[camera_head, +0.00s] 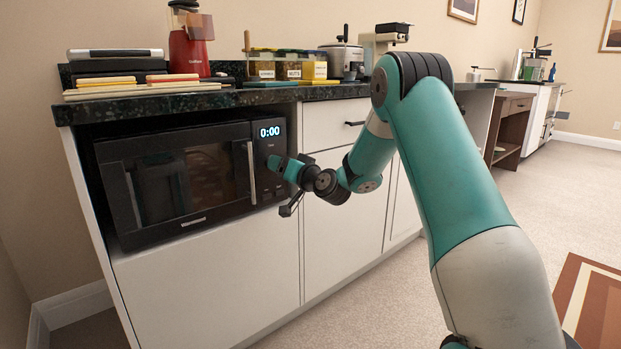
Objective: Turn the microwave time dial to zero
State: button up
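The black microwave (185,170) sits in the cabinet opening under the counter, its door shut. Its lit display (270,131) at the upper right of the front reads 0:00. The control panel (266,186) is below the display, and my gripper (283,170) is in front of it, at its right side. I cannot make out the time dial; my gripper covers part of the panel. I cannot tell whether the gripper touches the panel, and its fingers are too small and overlapped to read as open or shut.
A vertical door handle (251,172) stands just left of the panel. The dark countertop (200,101) overhangs above, with boards (115,82), a red appliance (190,50) and labelled canisters (288,65) on it. White cabinet doors (330,225) are at the right. The floor in front is clear.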

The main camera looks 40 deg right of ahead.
jog(key=s+b, duration=0.2)
jog(key=s, duration=1.1)
jog(key=shift+s+d, duration=0.25)
jog(key=shift+s, duration=0.15)
jog(key=s+a+r+n+g+y+p, duration=0.1)
jog(key=s+a+n+g+y, duration=0.35)
jog(key=a, duration=0.85)
jog(key=s+a+r+n+g+y+p, duration=0.1)
jog(key=s+a+n+g+y, duration=0.3)
jog(key=a, duration=0.8)
jog(key=s+a+n+g+h+p, duration=0.1)
jog(key=s+a+n+g+h, duration=0.3)
jog(key=s, duration=0.6)
jog(key=s+a+g+h+p, duration=0.15)
jog(key=s+g, duration=0.35)
jog(key=s, duration=0.5)
notch_tip(320, 180, up, 38)
jog(key=p, duration=3.8)
jog(key=shift+s+d+y, duration=0.15)
jog(key=shift+d+y, duration=0.15)
